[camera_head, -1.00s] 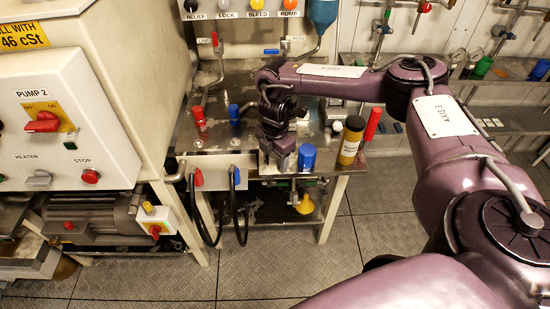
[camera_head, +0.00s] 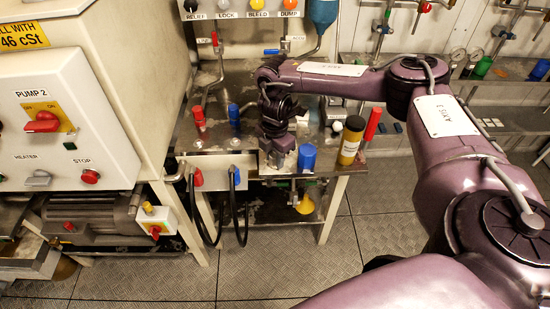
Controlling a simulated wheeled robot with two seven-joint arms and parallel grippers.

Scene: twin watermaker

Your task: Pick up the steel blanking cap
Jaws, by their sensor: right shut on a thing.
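My right gripper (camera_head: 277,157) points down at the front edge of the steel bench, just left of a blue cylinder (camera_head: 307,158). It is shut on a small grey metallic thing that I take to be the steel blanking cap. The fingers and wrist hide most of the cap, so its outline is unclear. I cannot tell whether it touches the bench top. My left gripper is not in view.
A yellow and black canister (camera_head: 350,142) and a red cylinder (camera_head: 373,124) stand right of the gripper. Red (camera_head: 199,118) and blue (camera_head: 234,116) fittings stand left on the bench (camera_head: 215,145). Black hoses hang at its front. The pump cabinet (camera_head: 70,110) fills the left.

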